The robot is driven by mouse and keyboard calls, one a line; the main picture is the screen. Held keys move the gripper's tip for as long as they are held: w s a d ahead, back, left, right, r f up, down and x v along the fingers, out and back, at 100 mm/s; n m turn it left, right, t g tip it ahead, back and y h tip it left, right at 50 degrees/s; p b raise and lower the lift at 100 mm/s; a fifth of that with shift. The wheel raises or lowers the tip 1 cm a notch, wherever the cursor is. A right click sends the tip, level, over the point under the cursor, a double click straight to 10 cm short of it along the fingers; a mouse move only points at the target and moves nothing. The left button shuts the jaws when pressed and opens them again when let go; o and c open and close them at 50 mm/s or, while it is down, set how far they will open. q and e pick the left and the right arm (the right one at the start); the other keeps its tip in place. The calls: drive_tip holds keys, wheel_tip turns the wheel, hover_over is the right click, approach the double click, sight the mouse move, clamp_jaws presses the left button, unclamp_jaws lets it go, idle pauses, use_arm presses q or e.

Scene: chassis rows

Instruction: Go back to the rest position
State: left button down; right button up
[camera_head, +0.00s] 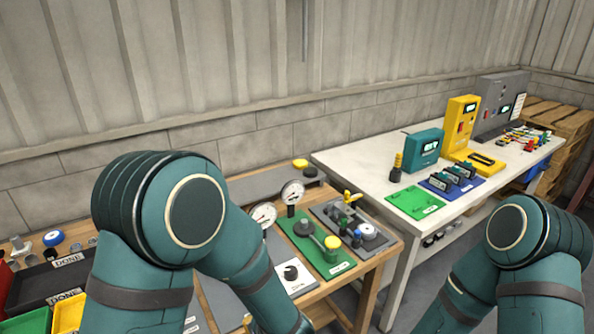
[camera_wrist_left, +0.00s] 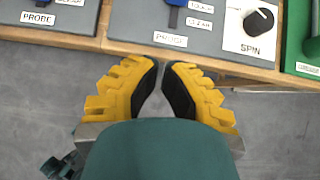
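My left gripper (camera_wrist_left: 160,64) shows in the left wrist view, with yellow ridged fingers and black pads. Its tips come together with only a sliver between them and hold nothing. It hangs over grey floor, just in front of the wooden bench's front edge (camera_wrist_left: 200,54). In the head view my left arm comes in over the bench and its gripper is below the frame. My right arm stands at the lower right in front of the white table; its gripper is out of view.
The wooden bench carries gauges (camera_head: 292,193), a green panel (camera_head: 318,248) and a SPIN knob plate (camera_wrist_left: 250,28). Dark bins marked DONE (camera_head: 40,285) are at left. The white table (camera_head: 400,240) holds a teal box (camera_head: 424,150) and a yellow device (camera_head: 460,125). Pallets (camera_head: 560,117) stand behind.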

use_arm(q)
drive_tip(key=s+d+f+n+g+h, duration=0.1)
drive_tip(key=s+f+n+g+h, duration=0.2)
drive_tip(key=s+f+n+g, duration=0.35)
drive_tip(key=s+f+n+g+h, duration=0.3)
drive_tip(key=s+n, duration=0.4)
drive_tip(key=s, duration=0.2)
drive_tip(key=w+f+n+t+h, duration=0.1)
drive_tip(key=n, duration=0.4)
drive_tip(key=w+f+n+t+h, duration=0.1)
drive_tip(key=n, duration=0.5)
drive_tip(key=w+f+n+t, duration=0.1)
drive_tip(key=n+t, duration=0.1)
drive_tip(key=n, duration=0.4)
drive_tip(key=shift+w+a+f+h, duration=0.1)
drive_tip(key=shift+w+a+h, duration=0.1)
drive_tip(key=shift+w+h, duration=0.15)
